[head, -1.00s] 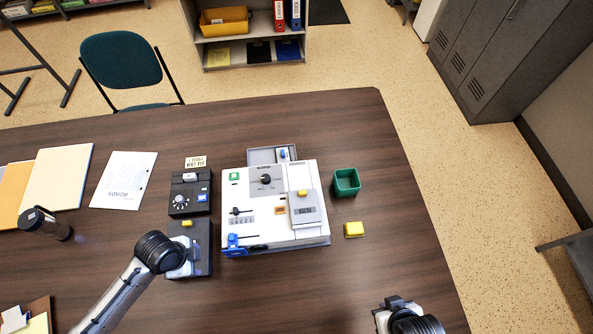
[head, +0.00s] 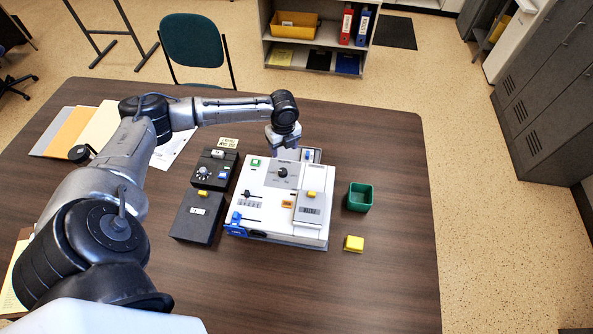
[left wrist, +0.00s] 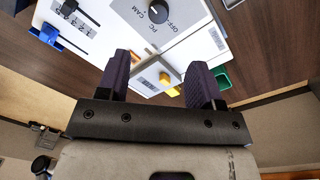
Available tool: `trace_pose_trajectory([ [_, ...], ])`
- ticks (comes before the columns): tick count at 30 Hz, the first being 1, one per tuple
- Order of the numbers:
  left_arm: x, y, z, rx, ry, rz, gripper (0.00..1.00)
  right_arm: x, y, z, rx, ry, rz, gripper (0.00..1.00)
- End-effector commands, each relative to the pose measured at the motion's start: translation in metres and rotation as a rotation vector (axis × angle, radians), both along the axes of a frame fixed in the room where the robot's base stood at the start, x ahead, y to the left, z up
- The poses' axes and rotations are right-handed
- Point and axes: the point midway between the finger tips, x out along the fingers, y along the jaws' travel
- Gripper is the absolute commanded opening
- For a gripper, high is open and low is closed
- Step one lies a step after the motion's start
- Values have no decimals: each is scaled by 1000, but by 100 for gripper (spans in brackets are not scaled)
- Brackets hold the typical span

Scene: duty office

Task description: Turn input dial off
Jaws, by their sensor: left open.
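The input dial (head: 282,172) is a black round knob on a grey plate at the back of the white console (head: 262,205). In the left wrist view the dial (left wrist: 158,12) shows at the top, with the printed words OFF, PC and CAM around its plate. Where it points is hard to tell. My left gripper (head: 284,152) is above the back edge of the console, just behind the dial and apart from it. In the wrist view its two dark fingers (left wrist: 161,72) are spread with nothing between them. My right gripper is out of view.
Two black boxes (head: 197,216) stand left of the console. A green cup (head: 360,197) and a yellow block (head: 354,244) are at its right. The console also carries a blue lever (head: 236,226) and a raised grey panel (head: 310,208). The table's right side is clear.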

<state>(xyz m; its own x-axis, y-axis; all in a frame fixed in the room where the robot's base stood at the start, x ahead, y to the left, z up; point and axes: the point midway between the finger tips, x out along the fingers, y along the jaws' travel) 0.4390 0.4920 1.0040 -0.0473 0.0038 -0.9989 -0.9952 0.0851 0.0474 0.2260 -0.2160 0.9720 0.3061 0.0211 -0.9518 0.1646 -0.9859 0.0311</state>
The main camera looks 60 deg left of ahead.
Motion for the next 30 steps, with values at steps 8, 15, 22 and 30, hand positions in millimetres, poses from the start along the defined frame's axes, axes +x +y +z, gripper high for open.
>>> trace_pose_trajectory([
  [8, -4, -1, -49, 0, 5, 2, 60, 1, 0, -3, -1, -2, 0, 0],
  [15, -5, -1, -92, -1, 3, 2, 60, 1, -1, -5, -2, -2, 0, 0],
  [22, -7, 0, -119, 0, 2, 1, 60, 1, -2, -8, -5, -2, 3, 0],
  [30, -7, -1, -130, 0, 2, 0, 60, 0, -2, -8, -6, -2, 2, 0],
])
